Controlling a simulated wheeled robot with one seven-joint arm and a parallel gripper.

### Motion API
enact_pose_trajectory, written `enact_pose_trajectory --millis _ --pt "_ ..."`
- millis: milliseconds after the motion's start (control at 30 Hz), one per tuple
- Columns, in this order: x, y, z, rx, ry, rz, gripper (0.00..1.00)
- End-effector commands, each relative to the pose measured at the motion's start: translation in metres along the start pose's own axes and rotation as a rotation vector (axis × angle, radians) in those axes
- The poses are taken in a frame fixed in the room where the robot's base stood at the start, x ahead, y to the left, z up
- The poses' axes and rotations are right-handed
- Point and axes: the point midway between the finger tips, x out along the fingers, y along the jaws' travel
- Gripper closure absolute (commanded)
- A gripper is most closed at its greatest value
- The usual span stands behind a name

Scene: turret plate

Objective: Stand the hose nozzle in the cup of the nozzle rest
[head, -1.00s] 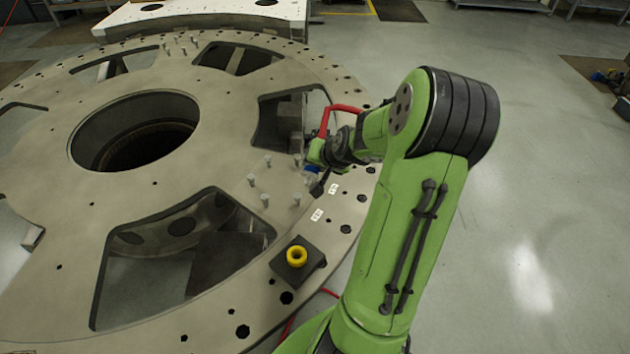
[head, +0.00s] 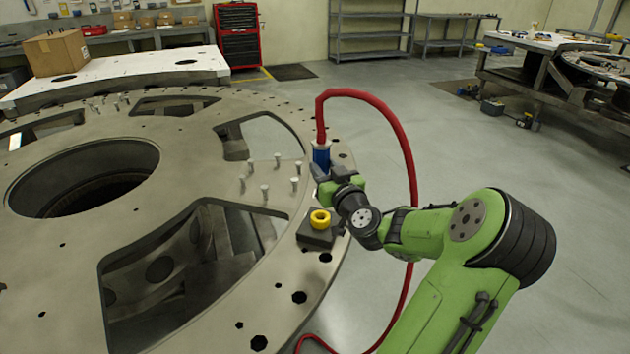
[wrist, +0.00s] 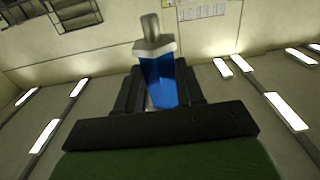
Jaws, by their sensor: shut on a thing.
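The hose nozzle (head: 321,157) has a blue body and a red hose on its upper end in the head view. My gripper (head: 322,172) is shut on it and holds it about upright near the plate's right edge. In the wrist view the blue nozzle (wrist: 158,80) sits between the jaws, with a grey metal tip (wrist: 150,28) beyond it. The nozzle rest (head: 318,236) is a dark block with a yellow ring-shaped cup (head: 320,219), standing on the plate nearer the camera than my gripper. The lower end of the nozzle is hidden by my gripper in the head view.
The red hose (head: 408,165) arches up from the nozzle and drops to the floor beside my arm. Several small upright pins (head: 265,190) stand on the turret plate (head: 195,112) left of the gripper. The plate has large openings. A white slab (head: 120,75) lies behind.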

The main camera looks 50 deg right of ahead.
Motion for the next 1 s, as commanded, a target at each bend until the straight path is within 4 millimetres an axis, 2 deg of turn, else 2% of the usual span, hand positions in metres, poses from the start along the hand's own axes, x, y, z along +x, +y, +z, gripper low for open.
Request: enact_pose_trajectory --millis 167,700,833,1000 --pt "0.0 0.0 0.016 0.002 -0.001 -0.001 1.0" --pt "0.0 -0.001 0.09 -0.001 -0.002 -0.002 1.0" --pt "0.0 -0.001 0.097 0.0 -0.002 -0.002 1.0" --pt "0.0 -0.001 0.095 0.001 -0.002 -0.002 1.0"
